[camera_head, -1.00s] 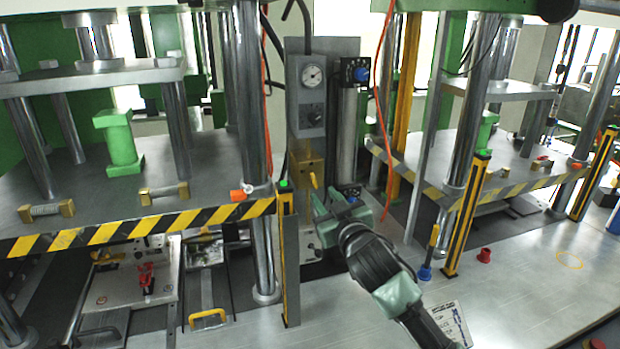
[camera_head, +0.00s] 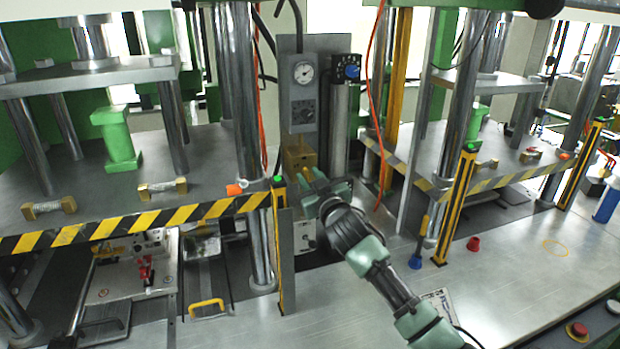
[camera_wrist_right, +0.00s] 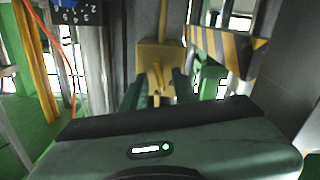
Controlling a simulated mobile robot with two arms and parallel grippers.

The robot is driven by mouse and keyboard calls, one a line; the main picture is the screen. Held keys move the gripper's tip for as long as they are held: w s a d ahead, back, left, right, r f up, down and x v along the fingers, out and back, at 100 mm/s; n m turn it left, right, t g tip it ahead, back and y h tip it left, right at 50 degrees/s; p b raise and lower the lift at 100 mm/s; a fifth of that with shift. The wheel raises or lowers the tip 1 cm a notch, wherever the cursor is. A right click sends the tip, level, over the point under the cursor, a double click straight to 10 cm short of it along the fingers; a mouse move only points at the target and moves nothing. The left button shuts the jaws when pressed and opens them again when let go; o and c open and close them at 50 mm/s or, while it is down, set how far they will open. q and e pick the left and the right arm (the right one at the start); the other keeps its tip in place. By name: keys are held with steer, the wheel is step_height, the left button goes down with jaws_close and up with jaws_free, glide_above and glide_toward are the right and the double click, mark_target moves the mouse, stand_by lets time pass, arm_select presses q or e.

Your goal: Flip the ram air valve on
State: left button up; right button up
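The ram air valve (camera_head: 294,153) is a brass-yellow block on the grey panel below the pressure gauge, in the middle of the head view. In the right wrist view the valve (camera_wrist_right: 160,55) stands straight ahead, with a small yellow lever (camera_wrist_right: 157,76) at its front. My right gripper (camera_head: 309,181) is at the lower front of the valve and partly hides it in the head view. In the right wrist view the green fingers of my right gripper (camera_wrist_right: 157,85) are apart, one on each side of the lever. I cannot tell whether they touch it. My left gripper is not in view.
The grey gauge box (camera_head: 303,90) is above the valve, and a metal cylinder (camera_head: 339,120) stands to its right. A striped press edge (camera_head: 150,222) and a black-yellow post (camera_head: 279,245) lie to the left. An orange hose (camera_head: 374,95) hangs to the right.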

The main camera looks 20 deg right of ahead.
jaws_close()
steer(key=shift+f+m, duration=0.15)
steer(key=shift+m, duration=1.35)
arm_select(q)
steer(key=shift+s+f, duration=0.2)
arm_select(e)
steer(key=shift+o, duration=0.9)
jaws_free()
